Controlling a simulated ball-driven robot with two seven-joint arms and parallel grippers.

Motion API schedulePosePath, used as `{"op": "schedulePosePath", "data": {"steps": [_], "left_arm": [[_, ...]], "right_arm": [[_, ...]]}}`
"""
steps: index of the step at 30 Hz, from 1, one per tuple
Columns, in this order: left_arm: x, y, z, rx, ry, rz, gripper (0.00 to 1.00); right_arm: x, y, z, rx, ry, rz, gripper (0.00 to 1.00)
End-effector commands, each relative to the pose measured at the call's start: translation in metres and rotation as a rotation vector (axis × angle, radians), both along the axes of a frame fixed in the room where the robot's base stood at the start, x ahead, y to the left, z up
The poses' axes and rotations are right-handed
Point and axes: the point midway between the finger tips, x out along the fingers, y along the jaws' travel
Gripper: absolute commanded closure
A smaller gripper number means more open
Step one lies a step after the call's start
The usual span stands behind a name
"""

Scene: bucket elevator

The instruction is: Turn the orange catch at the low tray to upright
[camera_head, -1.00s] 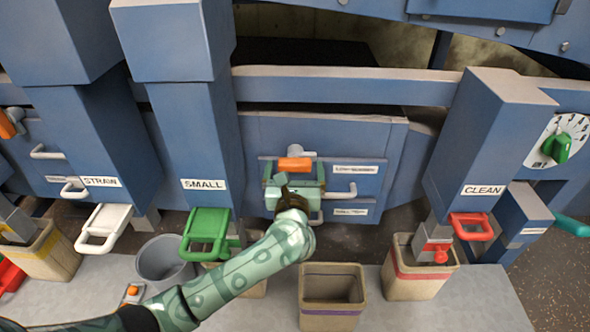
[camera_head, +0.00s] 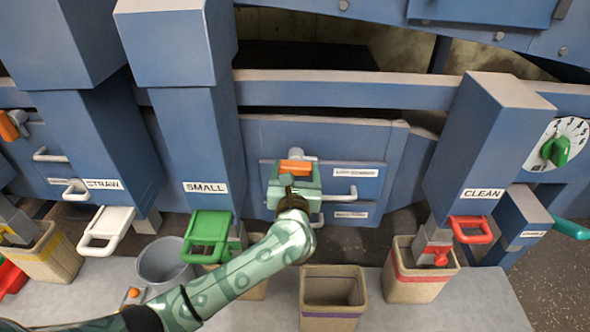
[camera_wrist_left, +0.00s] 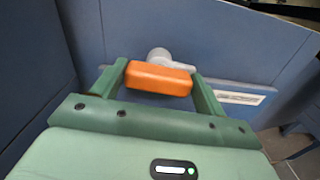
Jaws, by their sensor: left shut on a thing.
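The orange catch (camera_head: 297,167) sits on the front of the low blue panel in the middle of the head view. It lies roughly level, slightly tilted, below a grey round pivot. In the left wrist view the catch (camera_wrist_left: 158,79) is a rounded orange block, with the grey pivot (camera_wrist_left: 165,57) behind it. My left gripper (camera_head: 295,172) is at the panel, its two green fingers on either side of the catch and shut on it. The wrist view shows the fingers (camera_wrist_left: 158,84) at the block's two ends. My right gripper is in neither view.
A white handle (camera_head: 341,196) sticks out right of the catch. The SMALL chute (camera_head: 205,130) stands close on the left, with a green handle (camera_head: 207,235) below. An empty beige bin (camera_head: 333,290) stands on the floor in front; the CLEAN chute (camera_head: 480,150) is further right.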

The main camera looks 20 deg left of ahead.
Motion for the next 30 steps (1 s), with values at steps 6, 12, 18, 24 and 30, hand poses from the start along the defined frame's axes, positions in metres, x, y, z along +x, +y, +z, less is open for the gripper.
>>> {"op": "schedulePosePath", "data": {"steps": [6, 12, 18, 24, 30], "left_arm": [[0.000, -0.001, 0.004, 0.148, 0.043, 0.001, 0.50], [0.000, -0.003, 0.004, 0.327, 0.095, 0.001, 0.50], [0.000, -0.004, 0.003, 0.510, 0.148, 0.000, 0.50], [0.001, -0.005, 0.002, 0.694, 0.201, -0.002, 0.50], [0.001, -0.006, 0.000, 0.876, 0.254, -0.001, 0.50]], "right_arm": [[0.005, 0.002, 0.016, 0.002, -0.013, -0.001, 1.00], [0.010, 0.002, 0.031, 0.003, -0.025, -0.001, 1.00], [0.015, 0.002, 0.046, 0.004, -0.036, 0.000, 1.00], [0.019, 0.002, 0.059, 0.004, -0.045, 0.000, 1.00], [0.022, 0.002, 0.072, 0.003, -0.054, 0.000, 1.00]]}}
